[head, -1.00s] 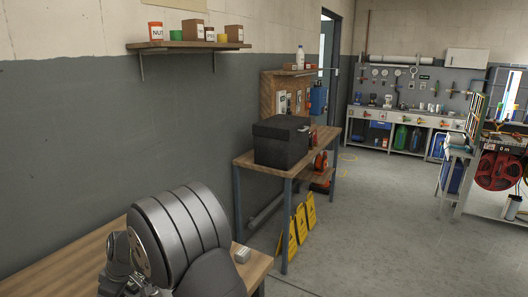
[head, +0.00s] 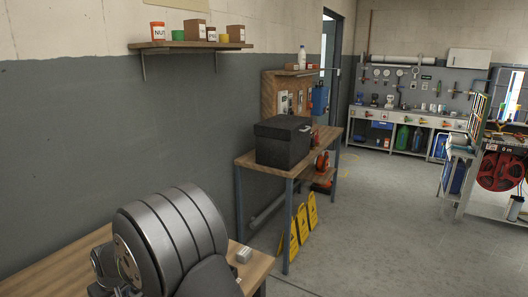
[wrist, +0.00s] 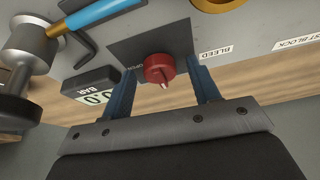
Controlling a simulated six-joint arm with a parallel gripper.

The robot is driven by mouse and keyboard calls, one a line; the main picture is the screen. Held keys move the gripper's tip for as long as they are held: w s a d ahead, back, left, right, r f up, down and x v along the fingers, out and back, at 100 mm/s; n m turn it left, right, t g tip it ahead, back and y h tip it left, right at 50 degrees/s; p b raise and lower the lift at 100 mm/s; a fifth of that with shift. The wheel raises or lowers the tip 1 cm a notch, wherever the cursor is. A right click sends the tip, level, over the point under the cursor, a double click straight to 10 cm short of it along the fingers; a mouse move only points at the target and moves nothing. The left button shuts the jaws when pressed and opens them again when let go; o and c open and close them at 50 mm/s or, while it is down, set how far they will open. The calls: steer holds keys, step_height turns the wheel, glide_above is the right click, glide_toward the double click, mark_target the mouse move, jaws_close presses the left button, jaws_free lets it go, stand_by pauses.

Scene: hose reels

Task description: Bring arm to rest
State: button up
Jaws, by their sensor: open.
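My gripper (wrist: 160,66) shows in the wrist view with two blue fingers spread apart. It is open and empty. A red round knob (wrist: 158,69) on a dark plate marked "OPEN" appears between the fingers, with a visible gap on each side. I cannot tell how far the fingertips are from the panel (wrist: 262,38). In the head view my arm is folded low at the bottom left, over a wooden bench (head: 60,272). My gripper is not visible there.
In the wrist view a "BAR" gauge (wrist: 92,90), a blue-handled tool (wrist: 95,14) and a metal fitting (wrist: 28,45) lie near the left finger. In the head view a black box (head: 283,142) stands on a farther table. Yellow signs (head: 302,225) lean below.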

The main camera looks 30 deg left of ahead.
steer(key=shift+s+m+t+h, duration=0.15)
steer(key=shift+m+t, duration=0.25)
steer(key=shift+m, duration=0.8)
steer(key=shift+s+m+t+h, duration=0.1)
steer(key=shift+m+t+h, duration=0.25)
steer(key=shift+m, duration=0.85)
steer(key=shift+m, duration=0.3)
steer(key=shift+w, duration=0.1)
steer(key=shift+w+n+g+y, duration=0.15)
steer(key=shift+n+g, duration=0.3)
steer(key=shift+n, duration=0.95)
steer(key=shift+w+n+g+y, duration=0.1)
steer(key=shift+n+g+y, duration=0.25)
steer(key=shift+n, duration=1.05)
steer(key=shift+s, duration=0.1)
